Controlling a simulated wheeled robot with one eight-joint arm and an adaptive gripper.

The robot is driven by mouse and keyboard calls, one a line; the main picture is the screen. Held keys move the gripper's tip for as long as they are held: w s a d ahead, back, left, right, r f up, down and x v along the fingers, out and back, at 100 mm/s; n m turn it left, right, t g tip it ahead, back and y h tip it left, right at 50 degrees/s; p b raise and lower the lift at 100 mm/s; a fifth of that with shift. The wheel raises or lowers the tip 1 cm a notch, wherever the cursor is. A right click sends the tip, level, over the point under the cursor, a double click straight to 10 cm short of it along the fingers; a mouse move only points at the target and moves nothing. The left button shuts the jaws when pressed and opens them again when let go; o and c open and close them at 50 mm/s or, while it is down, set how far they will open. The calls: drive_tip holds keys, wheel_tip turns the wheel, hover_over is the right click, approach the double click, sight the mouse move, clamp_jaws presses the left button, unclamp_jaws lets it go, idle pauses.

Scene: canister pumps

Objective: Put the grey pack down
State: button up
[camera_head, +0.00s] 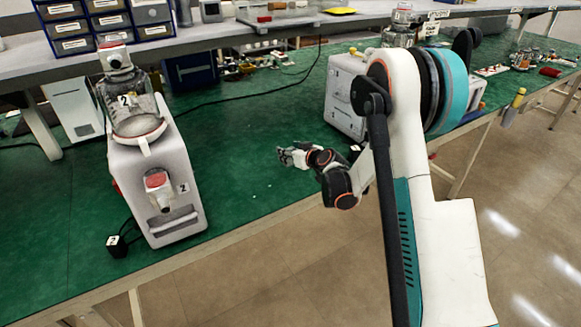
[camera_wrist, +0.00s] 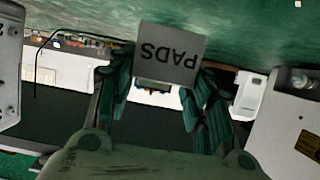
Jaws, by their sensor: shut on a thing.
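The grey pack (camera_wrist: 168,52) is marked "PADS" and appears upside down in the wrist view. It sits between the two dark green fingers of my gripper (camera_wrist: 163,78), which is shut on it. In the head view my gripper (camera_head: 287,156) is over the green bench top (camera_head: 262,192), between the two white machines and not far from the front edge. The pack is too small to make out clearly there. I cannot tell how high it is above the bench.
A white canister machine (camera_head: 158,190) marked "2" stands at left with a small black plug (camera_head: 117,246) beside it. Another white machine (camera_head: 345,95) stands right of my gripper, partly behind my arm. A dark cable crosses the bench. The green surface between the machines is mostly clear.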

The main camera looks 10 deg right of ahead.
drive_tip(key=shift+f+b, duration=0.8)
drive_tip(key=shift+f, duration=1.5)
drive_tip(key=shift+f, duration=0.2)
drive_tip(key=o, duration=1.1)
drive_tip(key=shift+r, duration=0.2)
